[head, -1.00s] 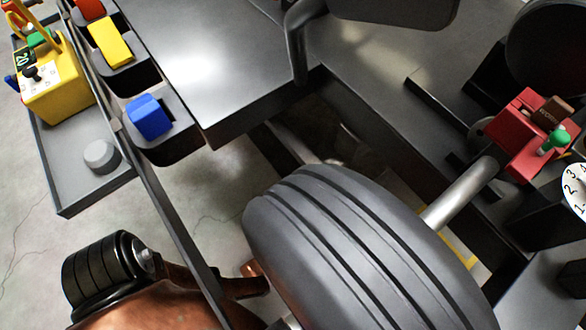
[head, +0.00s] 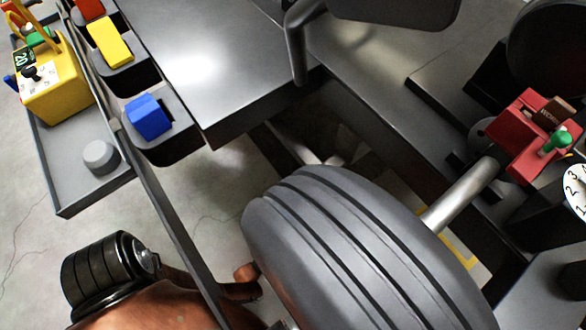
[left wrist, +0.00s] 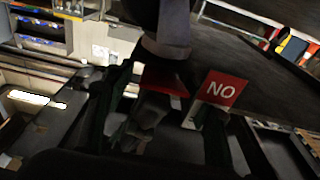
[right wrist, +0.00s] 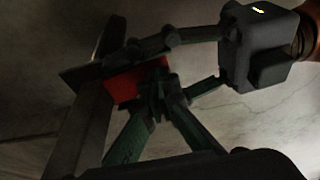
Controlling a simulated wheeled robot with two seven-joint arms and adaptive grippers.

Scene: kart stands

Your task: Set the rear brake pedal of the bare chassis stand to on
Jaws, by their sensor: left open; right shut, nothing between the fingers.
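A red plate (right wrist: 122,88) beside a grey bar in the right wrist view may be the rear brake pedal; I cannot tell its setting. My right gripper (right wrist: 155,92) is shut and empty, its tips close to this plate. My left gripper reaches toward the plate from the right in that view, fingers apart on either side of its edge. In the left wrist view my left gripper (left wrist: 157,115) is open, with a red piece (left wrist: 165,78) between its fingers. A red label (left wrist: 220,88) reading NO as seen stands beside the right finger. Both grippers are hidden in the head view.
A large tyre (head: 350,260) fills the lower middle of the head view. A metal deck (head: 220,60) lies behind it. A red block (head: 515,130) with a green knob sits right. A side tray (head: 70,180) holds a yellow box (head: 60,95).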

